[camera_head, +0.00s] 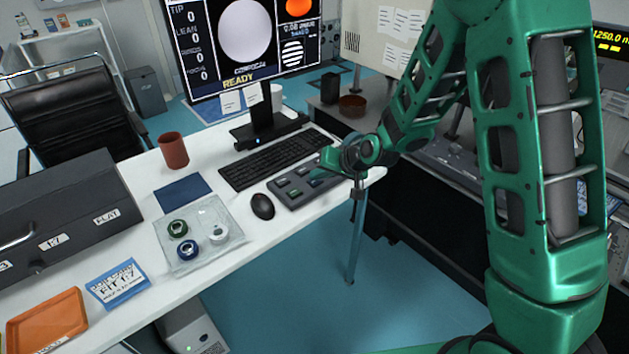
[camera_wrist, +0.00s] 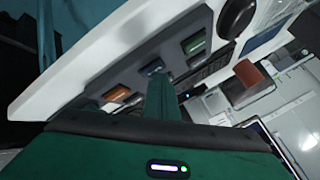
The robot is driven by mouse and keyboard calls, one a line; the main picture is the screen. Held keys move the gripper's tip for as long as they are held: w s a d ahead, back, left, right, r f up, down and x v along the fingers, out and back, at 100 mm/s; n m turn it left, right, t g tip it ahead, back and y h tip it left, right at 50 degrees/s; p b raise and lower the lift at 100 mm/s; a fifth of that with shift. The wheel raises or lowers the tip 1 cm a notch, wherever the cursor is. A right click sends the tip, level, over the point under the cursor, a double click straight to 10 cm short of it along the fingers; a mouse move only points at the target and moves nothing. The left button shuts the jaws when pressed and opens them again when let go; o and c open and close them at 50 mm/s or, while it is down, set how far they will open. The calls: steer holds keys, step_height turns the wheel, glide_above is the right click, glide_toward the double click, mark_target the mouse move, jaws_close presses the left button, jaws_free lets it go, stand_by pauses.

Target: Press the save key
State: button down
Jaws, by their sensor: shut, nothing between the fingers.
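A dark grey keypad (camera_head: 287,200) with several raised keys lies on the white desk, right of the mouse. It also shows in the wrist view (camera_wrist: 133,77), with an orange key (camera_wrist: 117,93), a blue key (camera_wrist: 153,67) and a green key (camera_wrist: 196,42). The key labels are too small to read, so I cannot tell which is save. My gripper (camera_wrist: 163,82) is shut and empty, its green fingertips at the keypad close to the blue key. Whether they touch it I cannot tell. In the head view my gripper (camera_head: 321,168) covers the keypad's far right part.
A black mouse (camera_head: 262,206) and a keyboard (camera_head: 275,160) lie beside the keypad. A monitor (camera_head: 262,110) reading READY stands behind. A clear tray (camera_head: 190,262) with small ring-shaped parts and a brown cup (camera_head: 173,150) are further left. The desk edge is close on the right.

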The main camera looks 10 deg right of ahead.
mark_target(318, 183)
steer(key=shift+r, duration=0.8)
steer(key=shift+r, duration=0.1)
steer(key=shift+r, duration=2.4)
steer(key=s+d+r+m+g+h, duration=0.1)
steer(key=s+d+r+h, duration=0.1)
steer(key=s+d, duration=0.45)
steer(key=s+d+r+g+h, duration=0.1)
steer(key=s+d, duration=0.2)
steer(key=d, duration=0.6)
steer(key=s+d+r+m+g+h, duration=0.15)
steer(key=s+d, duration=0.25)
steer(key=d, duration=0.4)
steer(key=s+d+r+m+g, duration=0.1)
steer(key=s+d, duration=0.2)
steer(key=s, duration=0.5)
steer(key=s+d+r+m+g+h, duration=0.1)
steer(key=s+d, duration=0.2)
steer(key=s, duration=0.6)
steer(key=s+d+r+m+g, duration=0.1)
steer(key=s+d, duration=0.2)
steer(key=s, duration=0.5)
steer(key=shift+s+d+r, duration=0.15)
steer(key=shift+s+r, duration=0.25)
